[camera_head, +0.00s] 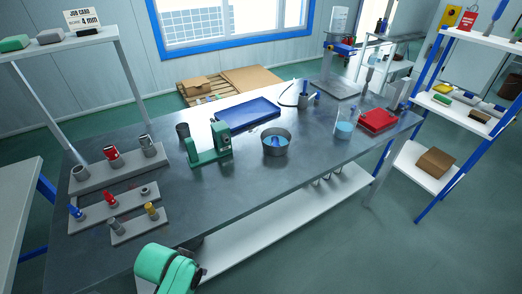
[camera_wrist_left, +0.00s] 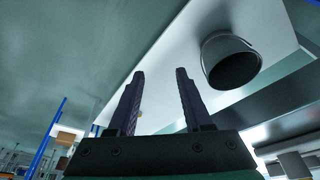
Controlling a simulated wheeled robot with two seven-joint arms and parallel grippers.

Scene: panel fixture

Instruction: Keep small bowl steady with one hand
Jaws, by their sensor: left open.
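The small bowl (camera_head: 264,145) is a round grey metal bowl standing upright near the middle of the workbench, with something blue inside it. My left arm shows at the bottom edge of the head view, below the bench's front edge, well apart from the bowl. In the left wrist view my left gripper (camera_wrist_left: 160,72) has its two dark fingers spread with nothing between them. The bowl does not show in that view. My right gripper is not in view.
A green clamp fixture (camera_head: 209,150) and a dark cup stand left of the bowl, with a blue tray (camera_head: 262,109) behind. A beaker (camera_head: 344,128) and red tray (camera_head: 378,121) are to the right. A grey round container (camera_wrist_left: 231,60) is close to my left gripper.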

